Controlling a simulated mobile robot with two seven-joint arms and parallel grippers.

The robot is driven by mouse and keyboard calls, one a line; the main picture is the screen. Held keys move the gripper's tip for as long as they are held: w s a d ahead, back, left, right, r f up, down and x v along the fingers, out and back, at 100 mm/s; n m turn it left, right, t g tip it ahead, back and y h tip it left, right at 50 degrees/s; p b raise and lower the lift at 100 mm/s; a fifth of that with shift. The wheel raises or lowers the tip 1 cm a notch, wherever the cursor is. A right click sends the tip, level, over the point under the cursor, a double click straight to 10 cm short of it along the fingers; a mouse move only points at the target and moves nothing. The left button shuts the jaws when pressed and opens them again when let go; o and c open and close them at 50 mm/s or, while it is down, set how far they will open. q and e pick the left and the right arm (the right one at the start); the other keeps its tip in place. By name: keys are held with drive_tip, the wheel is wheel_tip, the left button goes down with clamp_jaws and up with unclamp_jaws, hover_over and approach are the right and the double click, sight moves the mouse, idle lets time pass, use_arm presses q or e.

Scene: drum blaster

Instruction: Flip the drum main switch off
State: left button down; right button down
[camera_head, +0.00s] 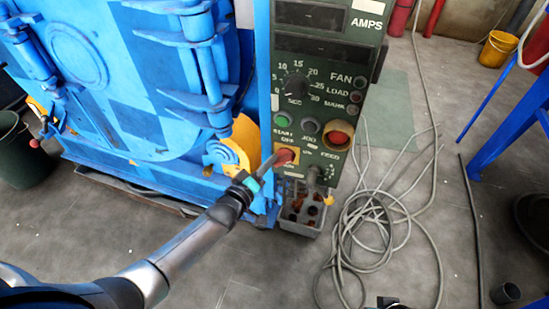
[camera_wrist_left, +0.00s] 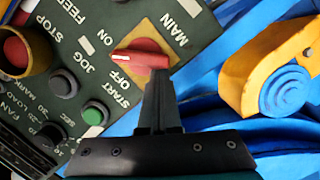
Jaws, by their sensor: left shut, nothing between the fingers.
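The main switch is a red rotary knob on a yellow plate, seen on the green control panel (camera_head: 345,95) in the head view (camera_head: 286,156). In the left wrist view the red knob (camera_wrist_left: 138,60) lies below the MAIN label, with ON and OFF printed at its left. Its white-marked end points left toward these labels; I cannot tell which one it is on. My left gripper (camera_head: 266,166) is shut and empty, its tips at the knob's edge. In the left wrist view the fingertips (camera_wrist_left: 158,80) overlap the knob's right end; contact is unclear.
A green start button (camera_head: 285,122) and a red stop button (camera_head: 338,138) sit close to the switch. The blue drum machine (camera_head: 130,90) stands at left. A grey box (camera_head: 302,212) is below the panel. Loose cable (camera_head: 370,225) lies on the floor.

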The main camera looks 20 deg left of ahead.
use_arm(q)
drive_tip(key=shift+f+n+b, duration=0.3)
drive_tip(key=shift+d+f+n+t+h+b, duration=0.2)
drive_tip(key=shift+f+n+h+b, duration=0.1)
drive_tip(key=shift+n+b, duration=0.5)
drive_tip(key=shift+d+f+n+t+h+b, duration=0.1)
drive_tip(key=shift+f+n+t+h+b, duration=0.15)
drive_tip(key=shift+n+b, duration=0.55)
use_arm(e)
wheel_tip(320, 180, up, 8)
drive_tip(key=t, duration=0.1)
drive_tip(key=shift+w, duration=0.25)
use_arm(q)
drive_tip(key=shift+f, duration=0.1)
use_arm(e)
drive_tip(key=shift+r+t, duration=0.3)
drive_tip(key=shift+r, duration=0.05)
drive_tip(key=shift+w+a, duration=0.2)
idle(0.6)
